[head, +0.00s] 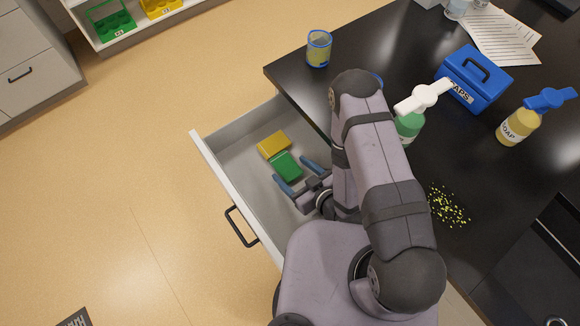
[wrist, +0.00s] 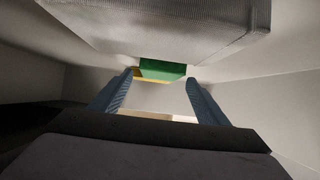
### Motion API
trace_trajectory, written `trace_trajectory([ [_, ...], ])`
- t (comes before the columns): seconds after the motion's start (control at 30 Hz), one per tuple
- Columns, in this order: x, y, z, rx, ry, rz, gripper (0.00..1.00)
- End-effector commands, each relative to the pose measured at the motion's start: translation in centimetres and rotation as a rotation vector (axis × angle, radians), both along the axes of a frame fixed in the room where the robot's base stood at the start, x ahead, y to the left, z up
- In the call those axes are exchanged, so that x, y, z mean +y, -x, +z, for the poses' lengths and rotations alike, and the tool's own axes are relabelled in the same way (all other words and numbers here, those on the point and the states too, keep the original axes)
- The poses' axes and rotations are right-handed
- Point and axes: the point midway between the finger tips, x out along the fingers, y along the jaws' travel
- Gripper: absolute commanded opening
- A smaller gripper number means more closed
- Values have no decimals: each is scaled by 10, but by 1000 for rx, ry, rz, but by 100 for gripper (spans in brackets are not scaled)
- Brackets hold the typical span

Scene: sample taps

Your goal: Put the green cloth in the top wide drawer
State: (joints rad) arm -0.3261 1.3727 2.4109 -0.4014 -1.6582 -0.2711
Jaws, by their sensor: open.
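The green cloth (head: 283,163) lies as a folded block inside the open wide drawer (head: 236,165), next to a yellow block-like cloth (head: 274,144). My gripper (head: 290,169) is inside the drawer area with its blue fingers spread. In the head view the near end of the green cloth shows between the fingertips. In the wrist view the green cloth (wrist: 162,68) appears just beyond the fingertips, with the yellow one partly behind it. My gripper holds nothing visible. Whether the fingers touch the cloth cannot be told.
The drawer front has a black handle (head: 241,227). On the black counter stand a blue-rimmed cup (head: 319,48), a green bottle (head: 410,125), a blue box (head: 474,78) and a soap bottle (head: 519,127). Yellow crumbs (head: 447,206) lie there. A large pale textured surface (wrist: 180,28) fills the wrist view's top.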

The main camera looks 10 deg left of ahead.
Motion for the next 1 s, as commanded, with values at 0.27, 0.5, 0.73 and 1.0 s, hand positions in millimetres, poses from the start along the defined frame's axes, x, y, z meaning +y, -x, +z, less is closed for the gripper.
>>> trace_trajectory([
  [0.27, -25, 24, 20, 4, 0, -5, 69],
  [0.5, -34, 34, 26, 3, 0, -2, 69],
  [0.73, -35, 36, 27, 1, -1, 0, 69],
  [1.0, -35, 35, 27, 1, -1, 0, 69],
])
